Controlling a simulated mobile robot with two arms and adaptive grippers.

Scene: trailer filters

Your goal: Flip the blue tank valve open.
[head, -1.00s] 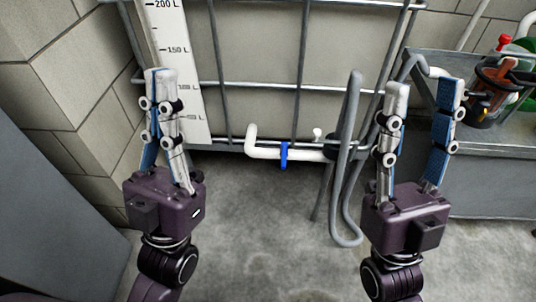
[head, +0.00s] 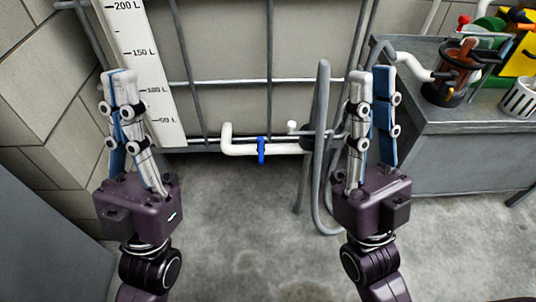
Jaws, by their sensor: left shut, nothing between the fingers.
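The blue valve handle (head: 261,151) sits on the white outlet pipe (head: 236,147) at the foot of the caged tank (head: 225,60). The handle stands upright in the picture, crosswise to the pipe. My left gripper (head: 120,76) is to the left of the valve, pointing up in front of the level scale, shut and empty. My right gripper (head: 371,76) is to the right of the valve, beyond the grey hose, also pointing up. Its fingers look narrowly apart with nothing visible between them. Neither gripper touches the handle.
A grey hose loop (head: 321,110) hangs between the valve and my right gripper. A block wall (head: 45,110) is at the left. The floor (head: 250,220) below the valve is clear.

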